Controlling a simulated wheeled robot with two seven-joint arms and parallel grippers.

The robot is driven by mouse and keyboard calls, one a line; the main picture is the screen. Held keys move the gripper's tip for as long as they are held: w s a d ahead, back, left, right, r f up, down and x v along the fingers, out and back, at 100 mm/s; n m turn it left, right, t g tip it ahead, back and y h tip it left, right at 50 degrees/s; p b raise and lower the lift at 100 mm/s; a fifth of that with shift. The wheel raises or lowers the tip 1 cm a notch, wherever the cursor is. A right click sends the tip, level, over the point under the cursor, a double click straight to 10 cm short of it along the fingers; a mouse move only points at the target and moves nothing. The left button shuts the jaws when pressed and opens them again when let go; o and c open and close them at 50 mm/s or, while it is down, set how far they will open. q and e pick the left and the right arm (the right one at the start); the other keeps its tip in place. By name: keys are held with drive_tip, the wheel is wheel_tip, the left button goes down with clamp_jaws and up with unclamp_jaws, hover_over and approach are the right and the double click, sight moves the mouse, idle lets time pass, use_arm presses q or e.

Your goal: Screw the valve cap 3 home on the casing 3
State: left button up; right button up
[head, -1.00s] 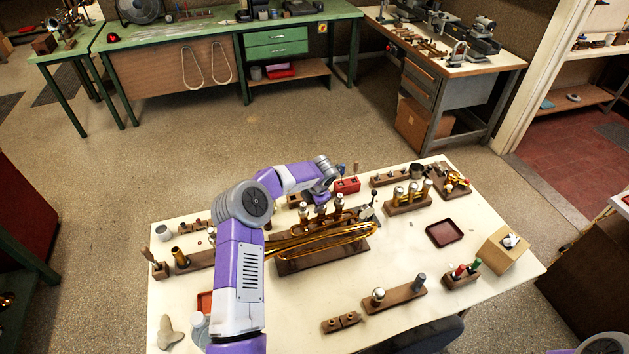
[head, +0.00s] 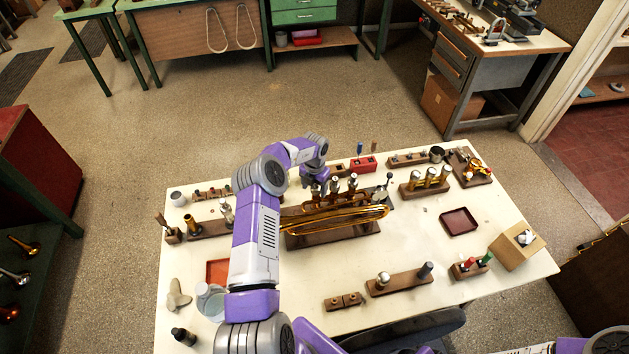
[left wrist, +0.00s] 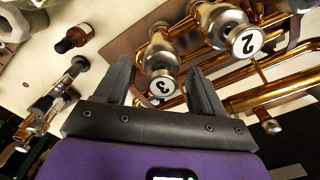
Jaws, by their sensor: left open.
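The brass horn (head: 345,220) lies on a wooden stand on the white table, its valves standing up in a row. In the left wrist view the valve cap 3 (left wrist: 162,86), a silver piece with a white disc marked 3, sits at the silver and brass casing 3 (left wrist: 160,52). I cannot tell how far it is screwed down. My left gripper (left wrist: 160,70) is open, with one finger on each side of cap 3 and no clear contact. In the head view the left gripper (head: 315,183) is at the valve row, partly hidden. My right gripper is out of view.
A red tool block (head: 363,165) and a wooden rack of brass cylinders (head: 426,183) stand behind and to the right. A dark red tray (head: 459,221) lies right, with bare tabletop around it.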

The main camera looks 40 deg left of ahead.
use_arm(q)
drive_tip(key=shift+f, duration=0.2)
drive_tip(key=shift+c, duration=0.2)
drive_tip(key=c, duration=1.2)
drive_tip(key=m, duration=0.5)
drive_tip(key=shift+a, duration=0.2)
drive_tip(key=shift+a+m, duration=0.1)
drive_tip(key=shift+m, duration=0.7)
drive_tip(key=m, duration=0.3)
drive_tip(key=shift+w+a+m, duration=0.1)
drive_tip(key=shift+w+m, duration=0.05)
drive_tip(key=shift+m, duration=0.25)
